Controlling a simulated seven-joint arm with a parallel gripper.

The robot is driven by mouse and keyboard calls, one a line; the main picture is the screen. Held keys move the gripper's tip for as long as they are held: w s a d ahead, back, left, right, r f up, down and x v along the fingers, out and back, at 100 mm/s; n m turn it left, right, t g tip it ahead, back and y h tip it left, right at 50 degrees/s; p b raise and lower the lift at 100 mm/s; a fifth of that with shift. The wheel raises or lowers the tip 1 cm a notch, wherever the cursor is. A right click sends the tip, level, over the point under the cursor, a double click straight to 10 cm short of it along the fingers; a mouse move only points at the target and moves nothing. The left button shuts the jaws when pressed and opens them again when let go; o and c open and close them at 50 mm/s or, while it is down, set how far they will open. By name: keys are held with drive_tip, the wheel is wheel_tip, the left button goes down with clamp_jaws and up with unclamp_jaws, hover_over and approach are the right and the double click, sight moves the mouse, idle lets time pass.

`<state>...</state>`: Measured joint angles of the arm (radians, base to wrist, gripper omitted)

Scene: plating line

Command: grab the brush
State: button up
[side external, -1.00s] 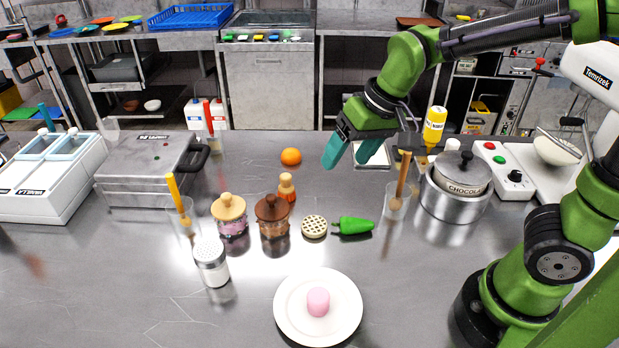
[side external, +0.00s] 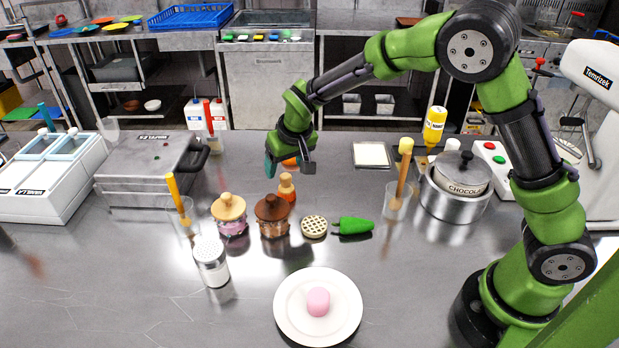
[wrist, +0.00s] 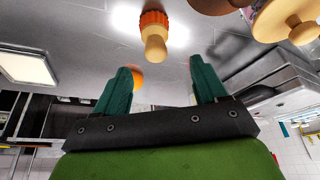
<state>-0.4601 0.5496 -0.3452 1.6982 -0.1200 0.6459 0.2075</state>
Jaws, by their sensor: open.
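Nothing is labelled as a brush. A small upright piece with a pale wooden knob and ribbed orange base (side external: 286,188) may be it; it shows at the top of the wrist view (wrist: 155,38). Yellow-handled (side external: 174,192), wooden-handled (side external: 404,165) and red-handled (side external: 208,117) tools stand in clear cups; their lower ends are unclear. My gripper (side external: 270,172) is open and empty, above the table just behind and left of the knobbed piece. In the wrist view, its teal fingers (wrist: 160,65) are spread, with the knobbed piece beyond their tips.
An orange fruit (side external: 290,162) is partly hidden by my gripper. A plate (side external: 286,318) is in front.

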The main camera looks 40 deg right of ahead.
sight(286, 176)
drive_tip(key=x, duration=0.2)
drive_tip(key=shift+w+f, duration=0.1)
drive_tip(key=shift+f, duration=0.2)
drive_tip(key=x, duration=0.5)
drive_tip(key=shift+s+d+f, duration=0.15)
drive_tip(key=shift+s+f, duration=0.05)
drive_tip(key=shift+s, duration=0.15)
